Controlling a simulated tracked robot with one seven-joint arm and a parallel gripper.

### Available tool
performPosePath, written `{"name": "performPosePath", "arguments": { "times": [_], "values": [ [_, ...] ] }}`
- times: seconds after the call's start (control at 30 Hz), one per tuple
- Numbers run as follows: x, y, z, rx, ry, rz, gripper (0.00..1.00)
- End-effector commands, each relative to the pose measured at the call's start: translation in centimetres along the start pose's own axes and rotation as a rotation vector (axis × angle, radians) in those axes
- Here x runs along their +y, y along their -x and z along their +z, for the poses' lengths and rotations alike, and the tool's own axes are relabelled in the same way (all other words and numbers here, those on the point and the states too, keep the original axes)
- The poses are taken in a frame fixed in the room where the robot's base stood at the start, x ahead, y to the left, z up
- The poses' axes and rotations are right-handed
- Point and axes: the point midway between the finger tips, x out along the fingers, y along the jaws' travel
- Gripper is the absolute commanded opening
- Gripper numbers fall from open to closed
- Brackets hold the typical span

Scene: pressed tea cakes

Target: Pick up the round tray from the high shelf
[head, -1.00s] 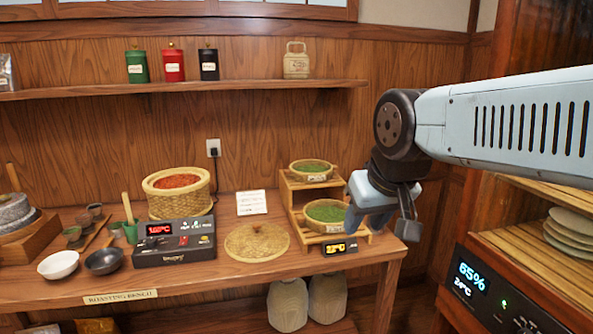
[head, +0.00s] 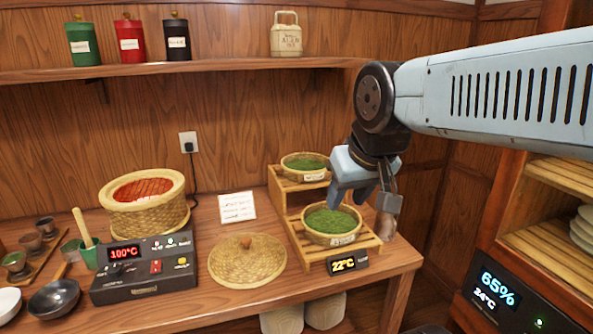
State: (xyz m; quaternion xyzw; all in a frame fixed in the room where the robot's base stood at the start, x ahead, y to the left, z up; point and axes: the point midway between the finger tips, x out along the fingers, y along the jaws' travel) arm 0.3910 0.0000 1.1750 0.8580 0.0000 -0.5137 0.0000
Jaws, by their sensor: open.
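Two round woven trays of green leaf stand on a stepped wooden rack at the right of the bench. The upper round tray (head: 305,176) is on the higher step of the rack (head: 284,200). The lower round tray (head: 331,239) is on the front step. My gripper (head: 364,206) points down, open and empty, to the right of the upper tray and above the right side of the lower one in the picture. It appears apart from both trays; its exact depth is hard to tell. On the long wall shelf (head: 220,69) I see no round tray.
A woven basket roaster (head: 145,215) with a control box (head: 145,271) stands left on the bench. A flat woven lid (head: 248,263) and a card (head: 237,207) lie mid-bench. A small display (head: 347,263) fronts the rack. A wooden cabinet (head: 550,236) stands at the right.

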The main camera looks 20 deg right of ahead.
Motion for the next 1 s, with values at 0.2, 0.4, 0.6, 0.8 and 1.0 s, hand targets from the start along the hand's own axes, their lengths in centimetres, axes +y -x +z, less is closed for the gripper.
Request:
{"name": "performPosePath", "arguments": {
  "times": [0.2,0.4,0.6,0.8,1.0],
  "values": [
    [0.2,-0.1,-0.6,0.000,-0.007,0.011,0.58],
    [1.5,-1.4,-4.8,0.012,-0.055,0.089,0.77],
    [2.6,-4.0,-11.4,0.058,-0.119,0.189,0.82],
    [2.7,-7.6,-17.9,0.121,-0.167,0.248,0.82],
    [1.8,-12.2,-24.0,0.189,-0.199,0.266,0.82]
  ]
}}
